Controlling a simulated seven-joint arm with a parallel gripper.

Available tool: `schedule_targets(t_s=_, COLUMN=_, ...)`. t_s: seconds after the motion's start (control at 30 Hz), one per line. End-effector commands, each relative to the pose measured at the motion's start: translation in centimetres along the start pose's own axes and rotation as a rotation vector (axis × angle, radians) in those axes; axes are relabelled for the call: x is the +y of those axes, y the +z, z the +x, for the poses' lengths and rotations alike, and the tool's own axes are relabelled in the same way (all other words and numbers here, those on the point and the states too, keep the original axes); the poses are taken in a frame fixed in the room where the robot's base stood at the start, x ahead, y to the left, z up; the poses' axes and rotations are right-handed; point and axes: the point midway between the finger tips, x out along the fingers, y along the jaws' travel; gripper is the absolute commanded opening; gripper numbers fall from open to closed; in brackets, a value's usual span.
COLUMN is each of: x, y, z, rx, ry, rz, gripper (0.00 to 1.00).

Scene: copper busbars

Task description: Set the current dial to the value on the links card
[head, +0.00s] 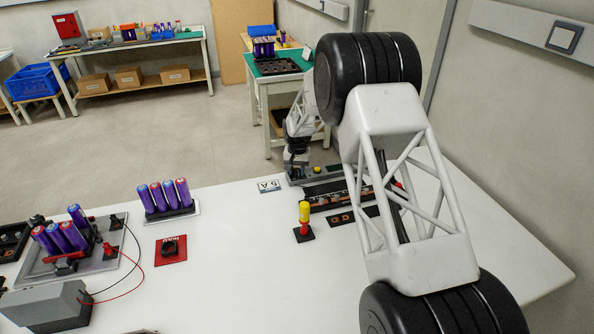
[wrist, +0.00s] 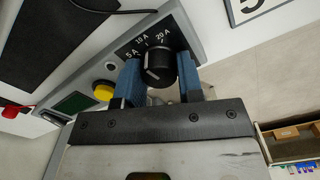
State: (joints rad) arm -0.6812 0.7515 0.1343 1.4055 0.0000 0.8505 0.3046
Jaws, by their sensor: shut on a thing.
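The current dial (wrist: 158,65) is a round black knob on a grey panel (wrist: 185,28), marked 5 A, 10 A and 20 A. A light pointer line on it faces up towards the 10 A mark; its exact setting is hard to tell. My gripper (wrist: 160,82) has its blue fingers on either side of the knob and is shut on it. In the head view my gripper (head: 297,172) is at the far edge of the white table, and the dial is hidden there. The links card (head: 269,185) lies left of it and reads 5 A; part of it shows in the wrist view (wrist: 255,8).
A yellow button (wrist: 104,91) and a dark green screen (wrist: 72,103) are beside the dial. A yellow-and-red tool (head: 304,215) stands in front, left of my arm. A battery row (head: 166,198) and a red mat (head: 171,256) are further left. The table's middle is clear.

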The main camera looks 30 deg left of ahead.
Motion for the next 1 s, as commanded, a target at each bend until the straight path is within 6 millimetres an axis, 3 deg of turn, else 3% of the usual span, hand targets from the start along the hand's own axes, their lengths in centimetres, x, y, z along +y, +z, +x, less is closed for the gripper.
schedule_targets(t_s=0.6, x=-0.07, y=0.04, z=-0.01, rx=0.000, ry=0.000, rz=-0.451, gripper=0.11)
schedule_targets(t_s=1.0, x=-0.09, y=0.00, z=-0.06, rx=0.001, ry=0.000, rz=-0.536, gripper=0.11)
